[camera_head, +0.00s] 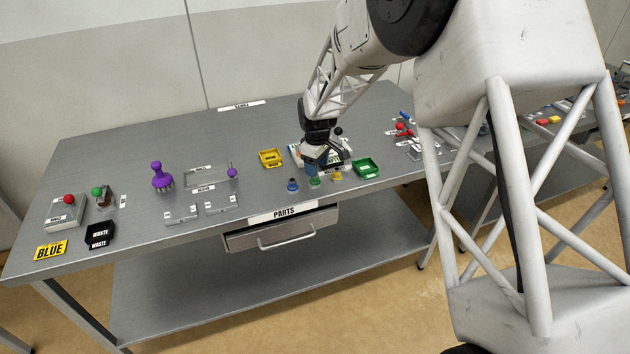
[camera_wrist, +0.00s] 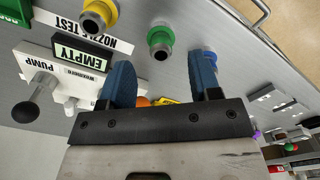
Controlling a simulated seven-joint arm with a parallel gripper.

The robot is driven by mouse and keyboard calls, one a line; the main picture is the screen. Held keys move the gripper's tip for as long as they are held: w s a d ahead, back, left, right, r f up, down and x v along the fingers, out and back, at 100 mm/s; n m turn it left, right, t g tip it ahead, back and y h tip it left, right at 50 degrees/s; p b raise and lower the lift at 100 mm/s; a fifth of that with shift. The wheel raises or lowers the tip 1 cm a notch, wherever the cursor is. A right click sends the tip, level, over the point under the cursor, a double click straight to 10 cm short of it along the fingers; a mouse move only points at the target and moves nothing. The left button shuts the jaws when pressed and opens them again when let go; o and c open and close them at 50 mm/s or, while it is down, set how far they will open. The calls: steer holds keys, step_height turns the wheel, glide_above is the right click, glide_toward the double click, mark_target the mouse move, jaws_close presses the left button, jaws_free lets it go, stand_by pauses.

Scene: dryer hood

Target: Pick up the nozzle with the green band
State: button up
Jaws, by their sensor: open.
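The nozzle with the green band (camera_head: 314,180) stands on the grey table between a blue-banded nozzle (camera_head: 292,184) and a yellow-banded nozzle (camera_head: 337,174). In the wrist view the green-banded nozzle (camera_wrist: 160,41) is beyond my fingertips, above the gap between them. The yellow-banded nozzle (camera_wrist: 98,14) is to its left and the blue-banded nozzle (camera_wrist: 208,60) is by the right finger. My gripper (camera_wrist: 163,80) is open with nothing between its two blue fingers. In the head view my gripper (camera_head: 318,160) hangs just behind the nozzles, apart from the green one.
A nozzle test unit with a pump knob (camera_wrist: 38,90) and an EMPTY sign (camera_wrist: 82,58) stands close to my left finger. A yellow tray (camera_head: 270,158) and a green tray (camera_head: 367,168) flank the area. A PARTS drawer (camera_head: 282,232) is below the front edge.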

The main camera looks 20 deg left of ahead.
steer(key=shift+a+f, duration=0.2)
steer(key=shift+f, duration=2.1)
steer(key=shift+c, duration=0.4)
jaws_close()
steer(key=shift+r, duration=0.2)
steer(key=shift+r, duration=0.6)
steer(key=shift+s+d+r, duration=0.15)
steer(key=shift+r, duration=0.4)
steer(key=shift+s+d+r, duration=0.15)
steer(key=shift+r, duration=0.35)
steer(key=s+d+r, duration=0.1)
steer(key=s+d, duration=0.8)
steer(key=s, duration=0.3)
steer(key=shift+r, duration=0.15)
